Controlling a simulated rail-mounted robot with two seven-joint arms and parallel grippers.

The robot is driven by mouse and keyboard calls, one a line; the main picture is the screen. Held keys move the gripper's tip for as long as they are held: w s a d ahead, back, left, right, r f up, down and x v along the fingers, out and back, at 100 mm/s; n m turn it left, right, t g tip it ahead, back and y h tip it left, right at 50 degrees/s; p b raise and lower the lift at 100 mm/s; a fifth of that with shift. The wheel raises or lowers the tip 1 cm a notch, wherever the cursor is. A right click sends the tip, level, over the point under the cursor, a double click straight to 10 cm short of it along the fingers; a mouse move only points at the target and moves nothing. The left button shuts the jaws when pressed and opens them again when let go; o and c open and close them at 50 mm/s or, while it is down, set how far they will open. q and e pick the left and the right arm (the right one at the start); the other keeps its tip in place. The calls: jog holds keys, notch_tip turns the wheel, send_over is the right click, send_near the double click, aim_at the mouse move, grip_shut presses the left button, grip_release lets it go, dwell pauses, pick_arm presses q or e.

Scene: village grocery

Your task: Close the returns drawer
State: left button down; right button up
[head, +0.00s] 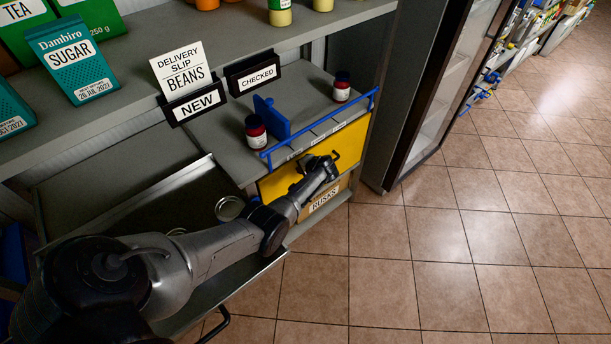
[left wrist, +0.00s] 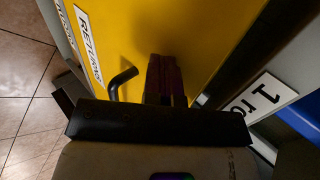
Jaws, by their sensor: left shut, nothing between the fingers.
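The returns drawer has a yellow front (head: 349,146); in the left wrist view this front (left wrist: 205,35) fills the upper middle, with a RETURNS label (left wrist: 88,45) and a black handle (left wrist: 121,79). In the head view it sits under the grey counter, and my arm hides part of it. I cannot tell how far it stands out. My left gripper (head: 325,163) is shut and empty in front of the yellow face. Its fingers (left wrist: 165,78) point at the face beside the handle; I cannot tell if they touch. My right gripper is not in view.
A grey drawer (head: 165,192) at left stands open beneath my arm, with a round tin (head: 229,208) inside. Two dark-lidded jars (head: 256,132) (head: 342,88) stand on the counter. The tiled floor at right is clear.

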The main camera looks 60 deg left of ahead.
pick_arm(q)
jog(key=shift+s+a+f, duration=0.1)
jog(key=shift+a+f, duration=0.05)
dwell(0.4)
jog(key=d+f+p+v, duration=0.1)
jog(key=p+v, duration=0.4)
jog(key=v, duration=0.8)
jog(key=shift+d+f+p, duration=0.4)
jog(key=shift+d, duration=0.1)
